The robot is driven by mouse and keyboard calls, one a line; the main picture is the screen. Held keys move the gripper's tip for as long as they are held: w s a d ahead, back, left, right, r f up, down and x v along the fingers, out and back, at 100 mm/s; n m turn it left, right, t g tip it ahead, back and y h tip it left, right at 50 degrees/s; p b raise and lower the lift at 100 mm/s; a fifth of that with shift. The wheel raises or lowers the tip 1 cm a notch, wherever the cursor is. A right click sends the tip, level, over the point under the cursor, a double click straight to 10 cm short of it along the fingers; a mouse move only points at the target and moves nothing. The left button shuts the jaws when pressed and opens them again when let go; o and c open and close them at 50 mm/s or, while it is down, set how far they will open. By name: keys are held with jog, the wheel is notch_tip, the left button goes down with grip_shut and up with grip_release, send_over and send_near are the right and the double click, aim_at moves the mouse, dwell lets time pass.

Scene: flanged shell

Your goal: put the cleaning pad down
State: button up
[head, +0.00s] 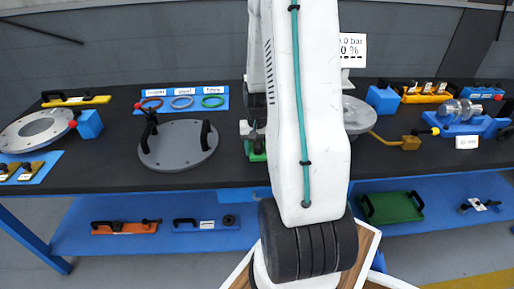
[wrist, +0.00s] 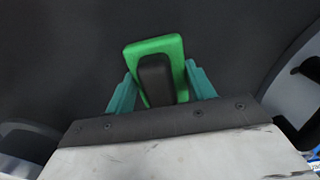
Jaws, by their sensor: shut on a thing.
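The cleaning pad is a green block with a black grip on its back. In the wrist view the pad (wrist: 172,46) sits between the two teal fingers of my gripper (wrist: 159,72), which are shut on its black grip. Behind it is the dark bench top. In the head view the green of the pad (head: 257,156) shows just left of my arm, low over or on the black bench (head: 225,172). My arm hides part of it, and I cannot tell whether it touches the bench.
A grey round cover (head: 180,150) with black handles lies left of the pad. A blue board (head: 152,93) with coloured rings is behind it. A grey ring flange (head: 35,131) is far left. A grey round part (head: 357,113) is partly hidden right of my arm. Bare bench lies near the front edge.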

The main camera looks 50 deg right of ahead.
aim_at(258, 143)
jog(key=shift+f, duration=0.1)
jog(key=shift+s+f, duration=0.15)
jog(key=shift+f, duration=0.2)
jog(key=o, duration=0.9)
jog(key=shift+a, duration=0.1)
jog(key=shift+o, duration=0.7)
notch_tip(258, 143, up, 12)
jog(key=shift+r, duration=0.2)
jog(key=w+a+r+n, duration=0.1)
jog(key=a+r+n, duration=0.2)
jog(key=a+r, duration=0.55)
jog(key=s+a+r+n, duration=0.3)
jog(key=s+a, duration=0.3)
jog(key=a, duration=0.4)
jog(key=s+a+r+n+t, duration=0.1)
jog(key=s+a+r+n, duration=0.2)
jog(key=s+a, duration=0.4)
jog(key=a, duration=0.4)
jog(key=shift+s+a+r+n, duration=0.25)
jog(key=shift+a+r+n, duration=0.05)
jog(key=shift+n, duration=0.1)
